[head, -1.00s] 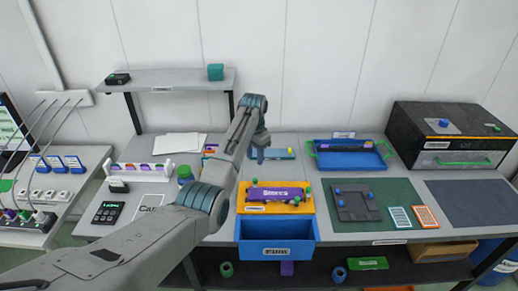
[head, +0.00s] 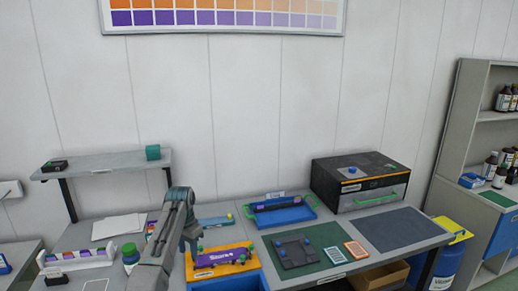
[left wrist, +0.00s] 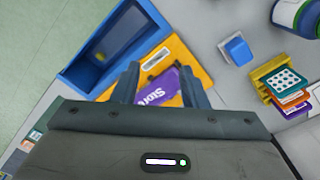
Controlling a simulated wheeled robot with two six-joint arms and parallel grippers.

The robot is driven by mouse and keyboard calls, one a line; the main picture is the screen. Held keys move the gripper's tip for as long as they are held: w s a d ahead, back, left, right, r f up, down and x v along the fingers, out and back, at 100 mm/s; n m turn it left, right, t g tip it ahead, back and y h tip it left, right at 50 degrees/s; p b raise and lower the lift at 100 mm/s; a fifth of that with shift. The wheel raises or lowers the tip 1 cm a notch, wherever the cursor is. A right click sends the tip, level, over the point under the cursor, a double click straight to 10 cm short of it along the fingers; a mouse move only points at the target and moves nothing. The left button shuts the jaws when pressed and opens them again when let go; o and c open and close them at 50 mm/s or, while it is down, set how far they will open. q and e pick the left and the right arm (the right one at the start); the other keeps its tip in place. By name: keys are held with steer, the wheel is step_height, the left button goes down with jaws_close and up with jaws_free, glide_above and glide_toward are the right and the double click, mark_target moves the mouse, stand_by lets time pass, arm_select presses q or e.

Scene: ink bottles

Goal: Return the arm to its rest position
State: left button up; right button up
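My left arm reaches up from the bottom edge in the head view. The purple item marked "Stores" (left wrist: 160,88) shows beyond the fingers, lying on the orange tray. It also shows in the head view (head: 217,257). An open blue drawer or bin (left wrist: 110,45) adjoins the tray. My right gripper is in neither view.
A shelf (head: 110,165) stands over the bench's left part. A blue tray (head: 285,218), a green mat (head: 322,262) and a black box (head: 335,180) lie to the right.

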arm_select(q)
steer(key=s+a+f+n+t, duration=0.1)
steer(key=s+a+f+n, duration=0.1)
steer(key=s+f, duration=0.85)
steer(key=s+a+f+n+t, duration=0.15)
steer(key=s+f, duration=0.55)
steer(key=s, duration=0.7)
steer(key=s+r+n+t, duration=0.1)
steer(key=s+r, duration=0.3)
steer(key=s, duration=1)
steer(key=s+r+n, duration=0.1)
steer(key=s+r, duration=0.2)
steer(key=s, duration=1.1)
steer(key=a+f+g+b, duration=0.1)
steer(key=a+f+b, duration=0.1)
steer(key=f, duration=1.5)
steer(key=a+f+b, duration=0.1)
steer(key=f+b, duration=0.1)
steer(key=f, duration=1.6)
steer(key=s+a+f+g+b, duration=0.1)
steer(key=s+f+b, duration=0.1)
steer(key=s+f, duration=1.6)
step_height(320, 180, down, 2)
steer(key=shift+s+a+f+y, duration=0.1)
steer(key=shift+s+a+y, duration=0.2)
steer(key=shift+y, duration=0.1)
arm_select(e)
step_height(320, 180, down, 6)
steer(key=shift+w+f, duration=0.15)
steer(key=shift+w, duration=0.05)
